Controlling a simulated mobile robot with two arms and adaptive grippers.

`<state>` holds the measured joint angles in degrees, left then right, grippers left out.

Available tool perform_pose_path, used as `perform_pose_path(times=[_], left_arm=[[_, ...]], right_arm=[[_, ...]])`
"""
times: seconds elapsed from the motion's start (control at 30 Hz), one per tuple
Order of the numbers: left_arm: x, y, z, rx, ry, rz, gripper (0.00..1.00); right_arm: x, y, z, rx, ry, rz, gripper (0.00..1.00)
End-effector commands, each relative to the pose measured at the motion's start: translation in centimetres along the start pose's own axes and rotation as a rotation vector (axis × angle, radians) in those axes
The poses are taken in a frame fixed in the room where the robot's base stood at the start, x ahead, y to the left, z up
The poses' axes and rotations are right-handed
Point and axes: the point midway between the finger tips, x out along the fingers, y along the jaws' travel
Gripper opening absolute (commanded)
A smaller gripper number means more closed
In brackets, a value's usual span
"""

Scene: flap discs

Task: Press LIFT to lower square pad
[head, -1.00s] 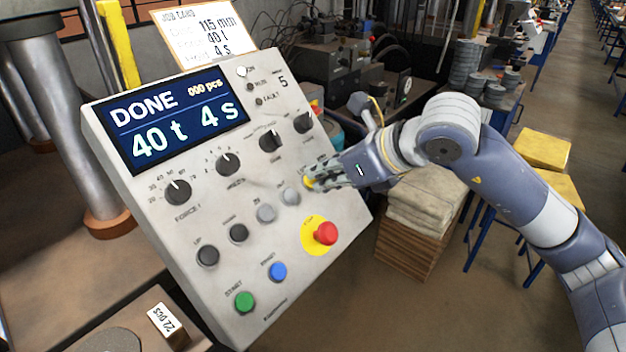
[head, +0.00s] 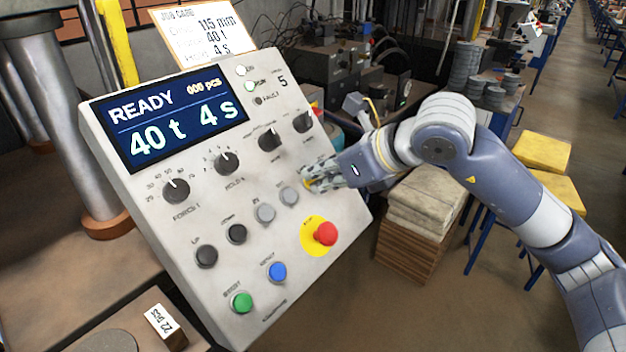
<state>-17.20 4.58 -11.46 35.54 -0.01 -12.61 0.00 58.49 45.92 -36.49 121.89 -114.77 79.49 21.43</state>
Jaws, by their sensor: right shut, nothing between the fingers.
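The grey control panel (head: 160,205) fills the left and middle of the head view. Its screen (head: 175,118) reads READY, 000 pcs, 40 t, 4 s. My right gripper (head: 306,186) is shut and empty, with its fingertips at the panel's right side, beside a yellow button mostly hidden behind them. I cannot tell whether they touch it. Two grey buttons (head: 277,203) sit just left of the fingertips. Their labels are too small to read. A square pad cannot be made out. My left gripper is not in view.
A red emergency stop (head: 325,233) on a yellow disc sits below the gripper. Blue (head: 278,271), green (head: 242,302) and black (head: 207,256) buttons are lower on the panel. A job card (head: 205,32) stands behind it. Stacked sacks (head: 425,205) stand beyond, under my arm.

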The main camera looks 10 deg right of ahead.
Motion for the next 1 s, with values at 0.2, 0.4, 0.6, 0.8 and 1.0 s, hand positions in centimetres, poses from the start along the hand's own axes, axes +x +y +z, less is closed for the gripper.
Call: perform_pose_path(times=[0.2,0.4,0.6,0.8,1.0], left_arm=[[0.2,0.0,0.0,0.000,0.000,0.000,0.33],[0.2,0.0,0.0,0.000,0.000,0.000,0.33],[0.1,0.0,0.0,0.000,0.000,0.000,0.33],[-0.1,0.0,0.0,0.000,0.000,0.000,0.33],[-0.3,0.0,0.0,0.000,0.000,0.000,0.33]], right_arm=[[0.2,0.1,-0.1,0.000,0.003,0.002,0.00],[0.2,0.1,-0.1,0.001,0.003,0.002,0.00],[-0.5,0.0,0.0,0.001,0.002,0.000,0.00],[-2.2,0.0,0.0,0.000,0.000,-0.001,0.00],[-3.8,-0.1,0.0,0.000,0.000,-0.001,0.00]])
